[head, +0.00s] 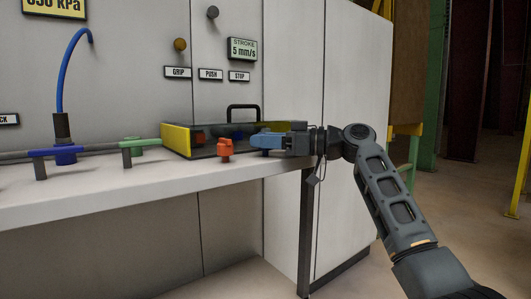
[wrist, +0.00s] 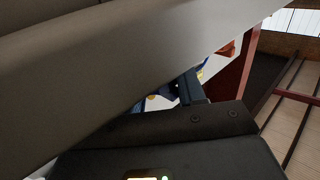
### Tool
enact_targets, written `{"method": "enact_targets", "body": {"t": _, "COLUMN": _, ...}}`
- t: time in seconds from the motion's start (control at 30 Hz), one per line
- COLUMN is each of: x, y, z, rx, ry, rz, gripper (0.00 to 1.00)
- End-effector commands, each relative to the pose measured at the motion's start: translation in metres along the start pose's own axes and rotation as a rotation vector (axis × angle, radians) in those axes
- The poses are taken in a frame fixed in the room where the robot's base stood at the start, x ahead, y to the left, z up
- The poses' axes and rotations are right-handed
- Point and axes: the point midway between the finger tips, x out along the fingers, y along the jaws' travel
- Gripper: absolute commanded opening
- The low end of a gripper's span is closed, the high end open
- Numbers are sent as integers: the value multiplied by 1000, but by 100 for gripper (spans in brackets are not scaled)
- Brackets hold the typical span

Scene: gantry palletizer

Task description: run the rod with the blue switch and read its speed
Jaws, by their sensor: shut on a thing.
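In the head view, my gripper (head: 268,139) reaches in from the right over the front edge of the bench. Its light blue fingers are shut on the blue switch (head: 265,153), which is mostly hidden; only a darker blue bit shows below them. An orange switch (head: 225,148) stands free just left of the fingertips. The grey rod (head: 100,149) runs along the bench at the left, through a blue holder (head: 64,154) and a green holder (head: 140,145). A display (head: 242,49) on the cabinet reads "STROKE 5 mm/s".
A yellow and black box (head: 176,138) with a handle sits behind the switches. Labels GRIP (head: 177,72), PUSH (head: 211,74) and STOP (head: 239,76) are on the cabinet. A blue hose (head: 68,70) rises at left. Grey surfaces fill most of the wrist view.

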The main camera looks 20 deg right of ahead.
Motion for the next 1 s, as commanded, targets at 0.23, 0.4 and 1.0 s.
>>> {"method": "enact_targets", "body": {"t": 0.23, "x": 1, "y": 0, "z": 1, "rx": 2, "ry": -2, "rz": -96, "gripper": 9}}
{"method": "enact_targets", "body": {"t": 0.4, "x": 1, "y": 0, "z": 1, "rx": 2, "ry": -3, "rz": -121, "gripper": 9}}
{"method": "enact_targets", "body": {"t": 1.0, "x": 1, "y": 0, "z": 1, "rx": 1, "ry": -3, "rz": -126, "gripper": 57}}
